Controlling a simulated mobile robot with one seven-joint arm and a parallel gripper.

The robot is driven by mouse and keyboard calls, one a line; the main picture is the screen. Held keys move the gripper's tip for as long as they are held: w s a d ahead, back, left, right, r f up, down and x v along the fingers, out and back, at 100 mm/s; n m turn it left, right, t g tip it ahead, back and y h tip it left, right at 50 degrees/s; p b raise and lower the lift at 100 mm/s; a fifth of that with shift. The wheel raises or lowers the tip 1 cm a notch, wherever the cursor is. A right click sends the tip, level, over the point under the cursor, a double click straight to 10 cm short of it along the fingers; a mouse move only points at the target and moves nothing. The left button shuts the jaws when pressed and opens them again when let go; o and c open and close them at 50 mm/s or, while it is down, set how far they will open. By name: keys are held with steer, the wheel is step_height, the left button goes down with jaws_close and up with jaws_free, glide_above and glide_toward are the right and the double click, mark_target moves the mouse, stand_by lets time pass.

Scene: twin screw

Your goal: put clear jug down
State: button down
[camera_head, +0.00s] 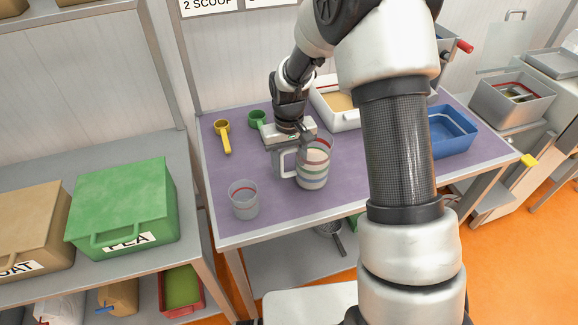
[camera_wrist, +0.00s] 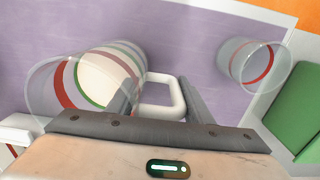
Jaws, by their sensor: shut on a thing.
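The clear jug (camera_head: 313,168) has coloured bands, a white handle and pale contents. It is upright at the middle of the purple-topped table (camera_head: 270,210). My gripper (camera_head: 290,146) is at its handle side, shut on the handle. In the wrist view the jug (camera_wrist: 95,80) is at left, and the white handle lies between the two fingers of my gripper (camera_wrist: 157,98). I cannot tell whether the jug's base touches the table.
A clear cup (camera_head: 244,200) with a red band stands at front left of the jug. A yellow scoop (camera_head: 223,136) and a green scoop (camera_head: 257,119) lie behind. A white tub (camera_head: 345,116) is behind the jug, and a blue tray (camera_head: 449,132) is at right.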

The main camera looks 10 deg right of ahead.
steer(key=shift+f, duration=0.1)
steer(key=c, duration=0.9)
jaws_free()
